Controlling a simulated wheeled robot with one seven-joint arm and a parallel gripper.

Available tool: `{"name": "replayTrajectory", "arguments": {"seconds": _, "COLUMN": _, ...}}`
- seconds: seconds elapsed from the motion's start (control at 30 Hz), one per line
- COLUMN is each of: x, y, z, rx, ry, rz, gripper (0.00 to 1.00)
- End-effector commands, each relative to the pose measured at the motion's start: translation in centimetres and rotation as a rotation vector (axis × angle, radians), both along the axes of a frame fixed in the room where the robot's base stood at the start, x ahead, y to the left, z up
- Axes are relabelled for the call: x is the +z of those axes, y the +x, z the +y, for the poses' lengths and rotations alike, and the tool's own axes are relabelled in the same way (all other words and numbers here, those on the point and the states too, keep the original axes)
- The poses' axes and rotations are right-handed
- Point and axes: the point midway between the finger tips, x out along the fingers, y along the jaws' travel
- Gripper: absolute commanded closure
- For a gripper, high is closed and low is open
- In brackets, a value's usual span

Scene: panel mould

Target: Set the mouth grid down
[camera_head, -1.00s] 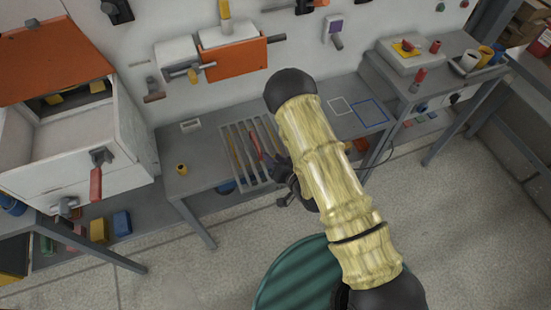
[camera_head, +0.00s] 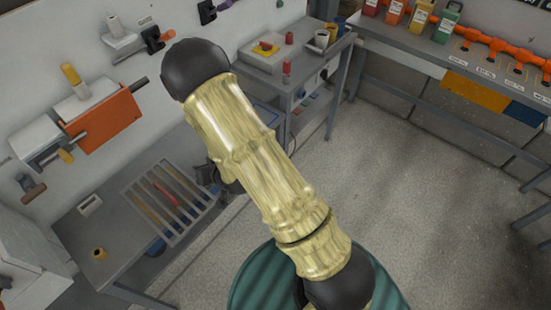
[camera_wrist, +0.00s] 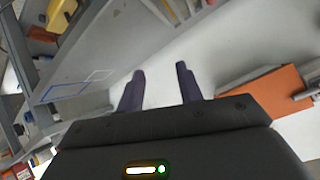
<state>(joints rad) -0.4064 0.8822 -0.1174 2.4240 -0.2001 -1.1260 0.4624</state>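The mouth grid (camera_head: 147,216), a light grey slatted frame, lies on the grey table below the wall in the head view. A red piece (camera_head: 165,193) and yellowish strips show among its slats; I cannot tell whether they are on or under it. In the wrist view my gripper (camera_wrist: 160,78) has its two dark fingers well apart with nothing between them.
An orange flap (camera_head: 104,124) sticks out from the wall, also in the wrist view (camera_wrist: 270,94). A blue outline (camera_wrist: 64,92) marks the table. A side bench (camera_head: 290,58) holds cups. Open floor lies right.

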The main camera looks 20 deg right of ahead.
Motion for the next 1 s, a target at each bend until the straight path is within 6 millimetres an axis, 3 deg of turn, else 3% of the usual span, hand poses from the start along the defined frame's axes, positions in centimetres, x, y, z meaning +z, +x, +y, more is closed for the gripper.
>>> {"name": "replayTrajectory", "arguments": {"seconds": 0.03, "x": 1.4, "y": 0.4, "z": -1.4, "rx": -0.025, "ry": -0.035, "rz": 0.017, "gripper": 0.64}}
{"name": "replayTrajectory", "arguments": {"seconds": 0.27, "x": 6.0, "y": -0.9, "z": -7.4, "rx": -0.106, "ry": -0.199, "rz": 0.164, "gripper": 0.64}}
{"name": "replayTrajectory", "arguments": {"seconds": 0.47, "x": 10.0, "y": -4.6, "z": -12.1, "rx": -0.145, "ry": -0.301, "rz": 0.319, "gripper": 0.64}}
{"name": "replayTrajectory", "arguments": {"seconds": 0.6, "x": 12.7, "y": -8.4, "z": -14.6, "rx": -0.156, "ry": -0.348, "rz": 0.437, "gripper": 0.64}}
{"name": "replayTrajectory", "arguments": {"seconds": 0.8, "x": 15.7, "y": -14.0, "z": -16.8, "rx": -0.145, "ry": -0.381, "rz": 0.585, "gripper": 0.64}}
{"name": "replayTrajectory", "arguments": {"seconds": 1.0, "x": 16.3, "y": -15.7, "z": -17.2, "rx": -0.132, "ry": -0.387, "rz": 0.635, "gripper": 0.64}}
